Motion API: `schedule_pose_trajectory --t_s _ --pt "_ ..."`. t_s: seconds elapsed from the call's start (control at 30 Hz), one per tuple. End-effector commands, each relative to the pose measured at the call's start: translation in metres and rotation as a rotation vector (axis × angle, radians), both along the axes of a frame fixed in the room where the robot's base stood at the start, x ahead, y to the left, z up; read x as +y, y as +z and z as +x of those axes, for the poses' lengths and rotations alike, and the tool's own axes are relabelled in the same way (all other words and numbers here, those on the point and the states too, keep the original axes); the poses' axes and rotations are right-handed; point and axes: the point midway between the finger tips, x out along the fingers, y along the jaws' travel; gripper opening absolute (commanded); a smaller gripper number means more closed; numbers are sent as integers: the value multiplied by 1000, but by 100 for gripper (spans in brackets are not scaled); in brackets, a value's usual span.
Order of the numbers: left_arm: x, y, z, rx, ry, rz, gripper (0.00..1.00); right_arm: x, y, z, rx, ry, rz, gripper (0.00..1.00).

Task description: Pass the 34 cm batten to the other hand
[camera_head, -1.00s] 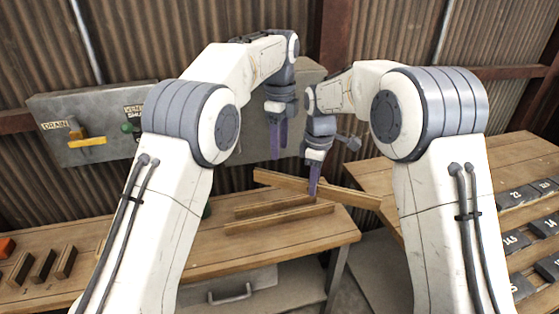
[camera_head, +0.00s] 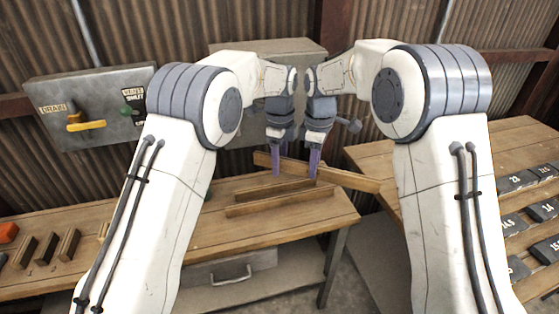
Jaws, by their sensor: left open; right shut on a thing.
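The batten (camera_head: 345,178) is a long light-brown wooden strip, held above the bench and sloping down to the right in the picture. My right gripper (camera_head: 314,168) is shut on it near its middle. My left gripper (camera_head: 277,165) is open, with its purple fingers pointing down at the batten's left part. I cannot tell whether the fingers straddle the batten or stand in front of it. The two grippers are side by side with a small gap.
Two wooden strips (camera_head: 270,206) lie on the left bench (camera_head: 300,228) below. A grey panel with a yellow handle (camera_head: 86,126) is at the back left. Several dark blocks (camera_head: 45,248) stand at the bench's left. A right table (camera_head: 400,160) carries numbered dark plates (camera_head: 515,182).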

Motion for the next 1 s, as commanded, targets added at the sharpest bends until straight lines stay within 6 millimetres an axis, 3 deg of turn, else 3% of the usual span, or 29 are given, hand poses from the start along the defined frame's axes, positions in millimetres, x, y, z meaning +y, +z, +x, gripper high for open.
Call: schedule_pose_trajectory --t_s 0.03,0.17,0.2,0.27,0.3,0.37,0.4,0.77,1.0 --pt "0 0 0 0 0 0 54 0 0 0 -1 0 0 0" --pt "0 0 0 0 0 0 4 0 0 0 0 0 0 0" --pt "0 0 0 0 0 0 0 0 0 0 0 0 0 0" --pt "0 0 0 0 0 0 0 0 0 0 0 0 0 0" --pt "0 1 0 -1 0 0 0 0 0 0 0 0 0 30" --pt "0 1 0 -1 0 0 0 0 0 0 0 1 0 52" --pt "0 1 0 -1 0 0 0 0 0 0 0 1 0 57" --pt "0 1 0 0 0 0 0 0 5 1 -2 0 0 57" --pt "0 1 0 0 0 0 0 0 45 2 -7 0 2 57"
